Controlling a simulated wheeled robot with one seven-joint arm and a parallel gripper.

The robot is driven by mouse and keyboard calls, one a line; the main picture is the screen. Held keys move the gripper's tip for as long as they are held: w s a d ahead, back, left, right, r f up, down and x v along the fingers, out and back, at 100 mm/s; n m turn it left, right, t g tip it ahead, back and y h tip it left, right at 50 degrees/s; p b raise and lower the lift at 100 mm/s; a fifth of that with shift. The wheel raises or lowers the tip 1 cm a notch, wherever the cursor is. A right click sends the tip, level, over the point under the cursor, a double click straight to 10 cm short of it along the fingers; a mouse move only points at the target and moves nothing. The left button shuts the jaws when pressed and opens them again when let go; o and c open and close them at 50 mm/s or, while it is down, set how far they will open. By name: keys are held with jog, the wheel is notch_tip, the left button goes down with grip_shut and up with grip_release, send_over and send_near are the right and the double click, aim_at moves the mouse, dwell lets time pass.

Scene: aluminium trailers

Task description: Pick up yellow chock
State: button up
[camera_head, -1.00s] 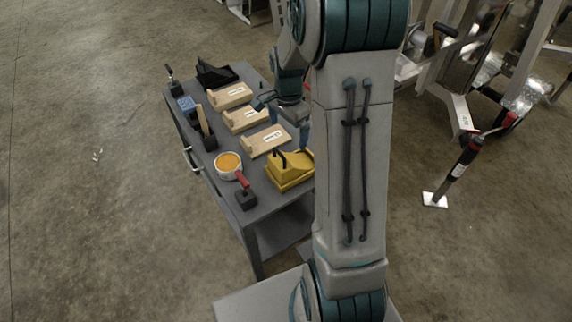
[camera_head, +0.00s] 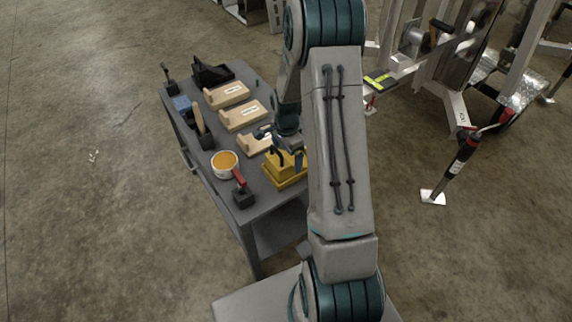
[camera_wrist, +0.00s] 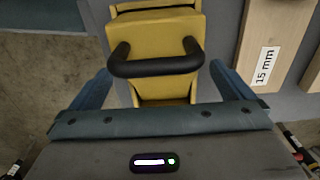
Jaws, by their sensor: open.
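The yellow chock (camera_head: 284,171) sits at the near right end of the grey cart's top, partly hidden behind my arm. In the wrist view the yellow chock (camera_wrist: 165,32) has a black bar handle (camera_wrist: 156,67) across its top. My gripper (camera_head: 287,150) is just above the chock in the head view. In the wrist view my gripper (camera_wrist: 160,88) is open, with one blue finger on each side of the handle. The fingers look clear of the handle; whether they are level with it is hard to tell.
The grey cart (camera_head: 228,197) also bears several wooden blocks (camera_head: 243,115), one labelled 15 mm in the wrist view (camera_wrist: 265,65), a round orange-filled tub (camera_head: 225,164), a red-handled tool (camera_head: 240,181) and a black chock (camera_head: 211,73). Trailer frames stand at the right.

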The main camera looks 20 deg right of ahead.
aim_at(286, 156)
jog(key=shift+f, duration=1.75)
jog(key=c, duration=1.3)
jog(key=shift+c, duration=0.5)
jog(key=shift+r, duration=0.15)
